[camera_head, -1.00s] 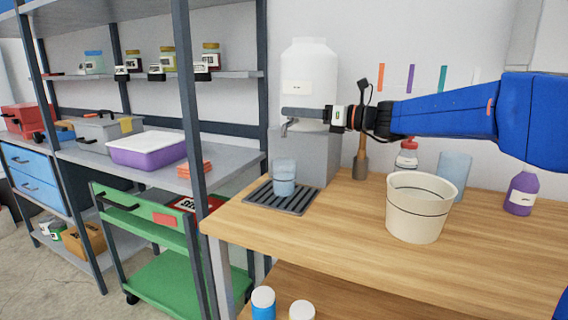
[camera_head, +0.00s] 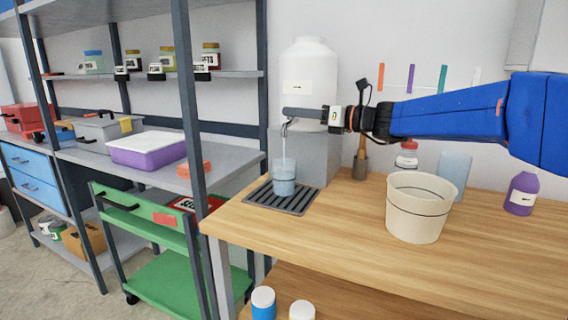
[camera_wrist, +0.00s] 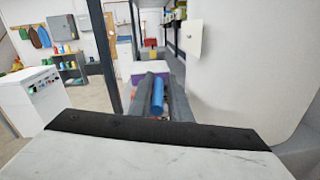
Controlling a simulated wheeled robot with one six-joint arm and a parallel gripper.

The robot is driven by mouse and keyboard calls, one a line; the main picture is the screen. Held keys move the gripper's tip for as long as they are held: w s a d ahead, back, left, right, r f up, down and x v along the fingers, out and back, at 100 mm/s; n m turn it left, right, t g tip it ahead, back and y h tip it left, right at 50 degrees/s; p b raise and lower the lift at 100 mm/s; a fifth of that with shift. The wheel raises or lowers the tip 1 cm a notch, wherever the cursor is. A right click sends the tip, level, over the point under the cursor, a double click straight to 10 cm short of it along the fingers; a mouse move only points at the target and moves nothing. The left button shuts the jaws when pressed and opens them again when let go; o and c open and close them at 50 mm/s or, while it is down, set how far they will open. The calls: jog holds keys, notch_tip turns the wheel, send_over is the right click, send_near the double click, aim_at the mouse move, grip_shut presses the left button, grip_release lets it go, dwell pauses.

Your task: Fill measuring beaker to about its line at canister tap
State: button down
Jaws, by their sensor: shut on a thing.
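The white canister (camera_head: 310,62) stands on a grey block at the back of the wooden bench. Its tap (camera_head: 285,129) points down, and a thin pale stream runs from it into the clear measuring beaker (camera_head: 284,176). The beaker stands upright under the tap on a dark slatted drip tray (camera_head: 300,205). Bluish liquid fills its lower part; its line is too small to make out. My gripper (camera_head: 290,112) is at the tap, apart from the beaker. In the wrist view its fingers are shut on a blue handle (camera_wrist: 157,96), seemingly the tap's.
A cream bucket (camera_head: 418,215) with a dark line stands on the bench to the right. A red-capped bottle (camera_head: 407,157) and a purple bottle (camera_head: 521,193) stand behind and right of it. A metal shelf rack (camera_head: 188,110) and a green cart (camera_head: 150,222) are left of the bench.

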jog(key=shift+s, duration=0.1)
dwell(0.3)
jog(key=shift+f+n+g+y, duration=0.1)
jog(key=shift+n+g+y, duration=0.3)
jog(key=shift+n+g, duration=0.5)
jog(key=shift+g, duration=0.5)
jog(key=c, duration=1.5)
grip_release()
jog(key=shift+a, duration=0.1)
jog(key=shift+d, duration=0.55)
jog(key=v, duration=1.6)
jog(key=shift+s+d, duration=0.15)
jog(key=shift+s, duration=0.05)
